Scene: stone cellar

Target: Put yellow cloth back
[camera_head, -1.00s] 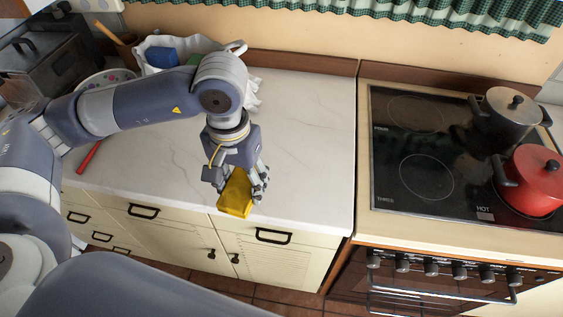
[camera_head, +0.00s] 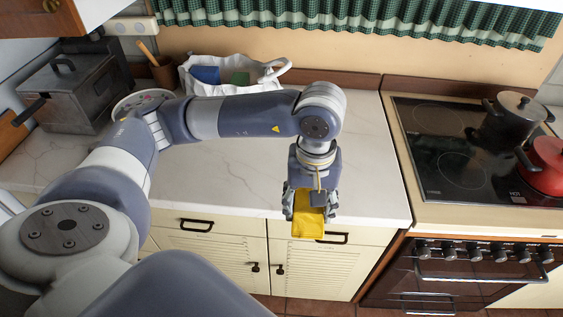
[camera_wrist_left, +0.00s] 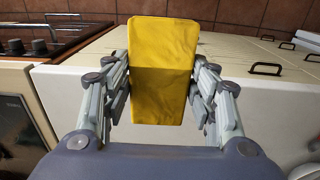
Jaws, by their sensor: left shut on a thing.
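The yellow cloth (camera_head: 308,222) is a flat, folded block held by my left gripper (camera_head: 310,204) in the head view. The gripper is shut on it, with fingers on both sides. It appears at the front edge of the white counter, over the cabinet fronts. In the left wrist view the cloth (camera_wrist_left: 162,70) stands upright between the fingers of the left gripper (camera_wrist_left: 160,88), its top part sticking out beyond them. My right gripper is not in view.
A white cloth-lined basket (camera_head: 232,82) with blue and green items stands at the back of the counter (camera_head: 235,165). A patterned bowl (camera_head: 140,103) and a metal box (camera_head: 75,92) are at left. The stove (camera_head: 450,150) at right holds a steel pot (camera_head: 512,122) and a red pot (camera_head: 546,165).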

